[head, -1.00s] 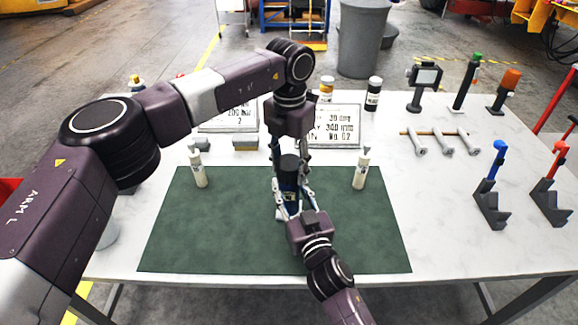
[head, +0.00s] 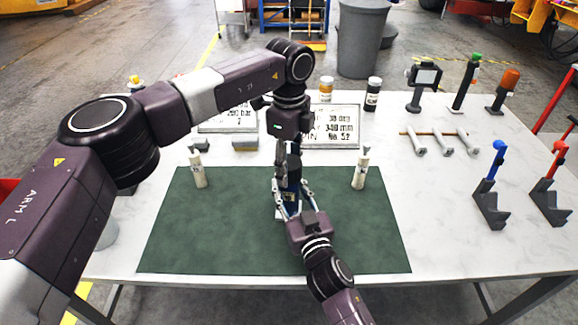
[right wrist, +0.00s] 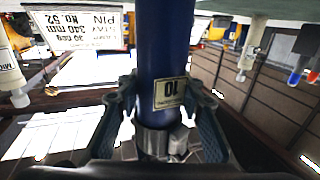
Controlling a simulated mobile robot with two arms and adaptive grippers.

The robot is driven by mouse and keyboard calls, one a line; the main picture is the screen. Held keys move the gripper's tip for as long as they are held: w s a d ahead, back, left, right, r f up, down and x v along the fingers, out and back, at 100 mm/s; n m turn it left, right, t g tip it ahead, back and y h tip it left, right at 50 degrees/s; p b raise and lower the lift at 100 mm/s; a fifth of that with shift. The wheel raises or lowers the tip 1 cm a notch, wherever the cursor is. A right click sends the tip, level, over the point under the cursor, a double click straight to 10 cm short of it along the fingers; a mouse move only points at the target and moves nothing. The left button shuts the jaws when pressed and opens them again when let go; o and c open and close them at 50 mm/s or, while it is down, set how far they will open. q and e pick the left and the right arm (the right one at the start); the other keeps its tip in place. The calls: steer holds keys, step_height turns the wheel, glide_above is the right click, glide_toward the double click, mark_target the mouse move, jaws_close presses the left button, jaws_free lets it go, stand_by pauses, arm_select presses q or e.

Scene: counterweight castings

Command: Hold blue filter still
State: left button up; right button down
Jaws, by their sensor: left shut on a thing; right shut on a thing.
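The blue filter (head: 291,186) stands upright over the green mat (head: 215,225), with a dark upper part. My left gripper (head: 293,172) comes down from above and is shut on the filter's dark upper part, partly hiding it. My right gripper (head: 290,208) reaches in from the front and is shut on the filter's lower part. In the right wrist view the blue filter (right wrist: 165,60) runs between the fingers of the right gripper (right wrist: 163,112), with a label reading 10 and a metallic end below it.
White bottles (head: 198,170) (head: 361,168) stand left and right of the filter. Behind are printed signs (head: 335,125) and a dark bottle (head: 373,94). The mat's front is mostly clear.

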mark_target(289, 162)
arm_select(q)
steer(key=shift+w+a+n, duration=0.1)
steer(key=shift+w+n, duration=0.05)
steer(key=shift+n, duration=0.15)
arm_select(e)
steer(key=shift+a+r, duration=0.1)
steer(key=shift+r, duration=0.05)
arm_select(q)
steer(key=shift+r, duration=0.2)
steer(key=shift+r, duration=0.9)
steer(key=shift+r, duration=0.1)
steer(key=shift+r, duration=1.95)
arm_select(e)
steer(key=c, duration=1.6)
jaws_free()
steer(key=o, duration=0.4)
steer(key=shift+c, duration=0.2)
steer(key=shift+s, duration=0.1)
